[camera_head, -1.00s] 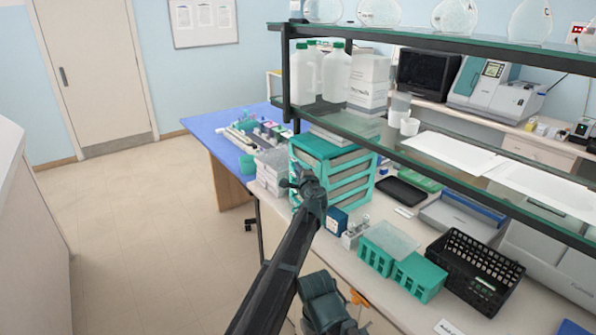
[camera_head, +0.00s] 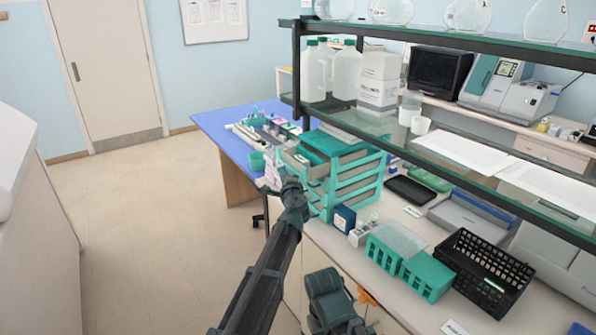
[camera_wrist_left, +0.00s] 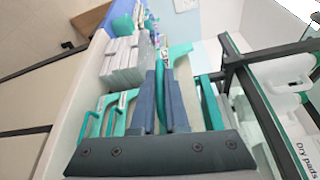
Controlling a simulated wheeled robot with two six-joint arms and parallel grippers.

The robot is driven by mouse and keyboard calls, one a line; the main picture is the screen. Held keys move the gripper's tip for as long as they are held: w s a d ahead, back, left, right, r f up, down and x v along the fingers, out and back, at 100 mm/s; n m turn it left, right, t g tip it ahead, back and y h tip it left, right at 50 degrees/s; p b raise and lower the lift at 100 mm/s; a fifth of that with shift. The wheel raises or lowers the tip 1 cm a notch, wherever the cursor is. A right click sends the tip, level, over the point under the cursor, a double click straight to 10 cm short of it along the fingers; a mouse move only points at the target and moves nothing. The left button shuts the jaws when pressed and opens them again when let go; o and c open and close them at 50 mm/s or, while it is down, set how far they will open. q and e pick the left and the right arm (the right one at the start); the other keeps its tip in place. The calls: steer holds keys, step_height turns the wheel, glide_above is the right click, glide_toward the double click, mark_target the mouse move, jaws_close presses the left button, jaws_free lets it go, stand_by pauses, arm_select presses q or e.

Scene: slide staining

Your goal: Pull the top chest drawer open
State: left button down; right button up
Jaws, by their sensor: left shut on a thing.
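The teal drawer chest (camera_head: 352,190) stands at the left end of the bench. Its top drawer (camera_head: 318,168) sticks out from the chest toward the left and shows its open top. The lower drawers are in the frame. My left gripper (camera_head: 281,164) is at the front of the top drawer. In the left wrist view, the fingers (camera_wrist_left: 164,80) close on either side of a teal handle (camera_wrist_left: 161,105). The exact contact is partly hidden by the fingers.
Teal racks (camera_head: 411,270) and a black basket (camera_head: 484,270) stand on the bench to the right. A small blue box (camera_head: 344,218) is near the chest. The shelf (camera_head: 440,145) hangs over the bench. Open floor (camera_head: 140,230) lies to the left.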

arm_select(q)
steer(key=s+a, duration=0.4)
steer(key=a, duration=0.2)
steer(key=shift+s+a, duration=0.15)
steer(key=shift+s, duration=0.25)
steer(key=c, duration=0.9)
jaws_free()
steer(key=p+v, duration=0.1)
steer(key=v, duration=1.2)
steer(key=shift+s, duration=0.4)
